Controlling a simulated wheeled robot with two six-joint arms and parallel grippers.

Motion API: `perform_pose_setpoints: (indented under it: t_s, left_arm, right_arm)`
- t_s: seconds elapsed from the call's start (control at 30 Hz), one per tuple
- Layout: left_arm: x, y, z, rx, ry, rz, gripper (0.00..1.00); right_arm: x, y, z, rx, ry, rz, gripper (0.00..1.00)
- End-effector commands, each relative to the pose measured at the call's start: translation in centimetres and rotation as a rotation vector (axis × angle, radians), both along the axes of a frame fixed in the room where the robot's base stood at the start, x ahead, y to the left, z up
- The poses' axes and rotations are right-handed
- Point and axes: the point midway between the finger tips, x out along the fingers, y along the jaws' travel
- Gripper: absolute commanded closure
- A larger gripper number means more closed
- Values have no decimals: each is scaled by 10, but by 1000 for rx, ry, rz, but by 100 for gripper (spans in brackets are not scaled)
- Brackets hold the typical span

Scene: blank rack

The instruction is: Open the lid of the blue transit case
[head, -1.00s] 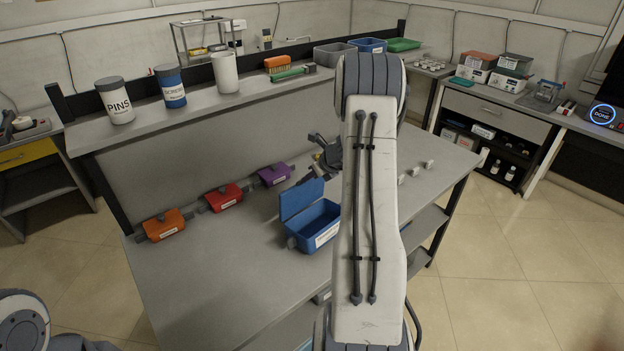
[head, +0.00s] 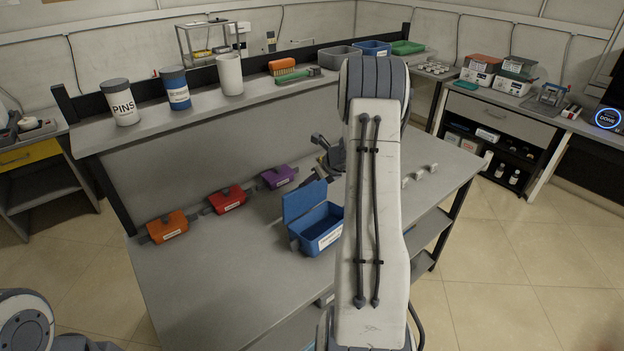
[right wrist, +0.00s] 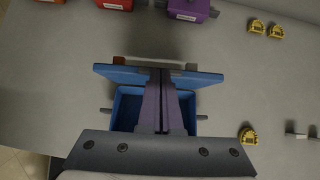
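The blue transit case (head: 318,237) stands on the grey workbench with a white label on its front. Its blue lid (head: 303,200) is raised, standing up at the back, and the inside shows. In the right wrist view the case (right wrist: 127,108) lies below the lid (right wrist: 116,74). My right gripper (head: 322,146) is above and behind the case in the head view, partly hidden by my arm. In the right wrist view its fingers (right wrist: 165,76) are together with nothing seen between them, their tips overlapping the lid. Contact cannot be told. My left gripper is out of view.
Orange (head: 168,227), red (head: 227,199) and purple (head: 279,177) bins sit along the bench back. A shelf above holds a PINS jar (head: 119,102), a blue jar (head: 175,89) and a white canister (head: 230,75). Small yellow pieces (right wrist: 248,136) lie right of the case. The bench front left is clear.

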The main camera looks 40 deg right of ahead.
Motion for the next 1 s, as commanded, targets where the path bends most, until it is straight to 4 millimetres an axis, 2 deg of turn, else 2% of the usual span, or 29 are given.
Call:
perform_pose_setpoints:
  t_s: [0.47, 0.57, 1.0]
  left_arm:
    - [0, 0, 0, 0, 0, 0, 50]
    - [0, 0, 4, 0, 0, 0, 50]
    - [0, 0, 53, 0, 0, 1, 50]
  right_arm:
    - [0, 0, 0, 1, 1, 1, 100]
    - [-1, 1, 5, 0, 0, 1, 100]
    - [-21, 6, 76, -1, 0, 11, 100]
